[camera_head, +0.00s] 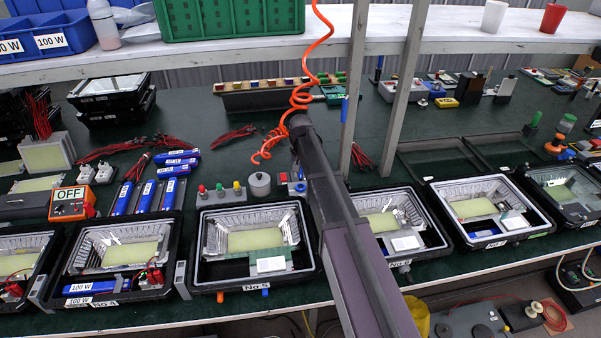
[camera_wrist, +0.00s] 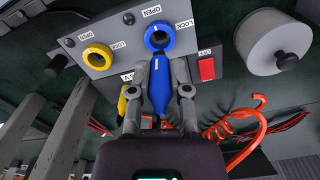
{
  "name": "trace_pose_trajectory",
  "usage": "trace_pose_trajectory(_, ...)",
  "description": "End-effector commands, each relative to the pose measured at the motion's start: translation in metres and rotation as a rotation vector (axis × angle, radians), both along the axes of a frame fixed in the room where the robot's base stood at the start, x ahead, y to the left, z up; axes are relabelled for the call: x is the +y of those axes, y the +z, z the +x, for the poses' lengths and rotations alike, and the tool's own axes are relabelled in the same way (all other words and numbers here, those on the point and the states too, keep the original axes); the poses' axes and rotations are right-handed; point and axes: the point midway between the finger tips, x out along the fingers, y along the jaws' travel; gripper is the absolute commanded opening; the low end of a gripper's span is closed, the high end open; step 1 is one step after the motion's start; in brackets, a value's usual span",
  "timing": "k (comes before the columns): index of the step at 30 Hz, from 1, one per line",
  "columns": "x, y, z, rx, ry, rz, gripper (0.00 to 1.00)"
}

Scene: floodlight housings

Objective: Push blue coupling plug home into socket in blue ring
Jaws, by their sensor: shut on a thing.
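The blue ring (camera_wrist: 158,36) sits around a dark socket on a grey panel in the wrist view, between labels reading OPEN and LOCK. The blue coupling plug (camera_wrist: 160,92) is held between the two fingers of my gripper (camera_wrist: 159,82), its narrow end pointing at the ring. The plug's tip is close to the ring's lower edge; the dark socket opening still shows, and I cannot tell whether they touch. In the head view my arm covers my gripper and the plug.
A yellow ring (camera_wrist: 98,55) is on the same panel, with a red button (camera_wrist: 206,68) on the other side. A grey cylinder (camera_wrist: 279,45) stands to the right. An orange coiled hose (camera_head: 300,95) hangs by my arm. Floodlight housings (camera_head: 254,283) line the bench front.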

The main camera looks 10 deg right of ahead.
Motion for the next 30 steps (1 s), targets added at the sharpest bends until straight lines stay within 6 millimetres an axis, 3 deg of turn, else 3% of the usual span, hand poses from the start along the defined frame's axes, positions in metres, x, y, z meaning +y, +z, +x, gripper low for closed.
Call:
trace_pose_trajectory(12,0.0,-0.026,0.0,0.0,0.0,0.0,0.0)
trace_pose_trajectory(30,0.0,-0.028,0.0,0.0,0.0,0.0,0.0)
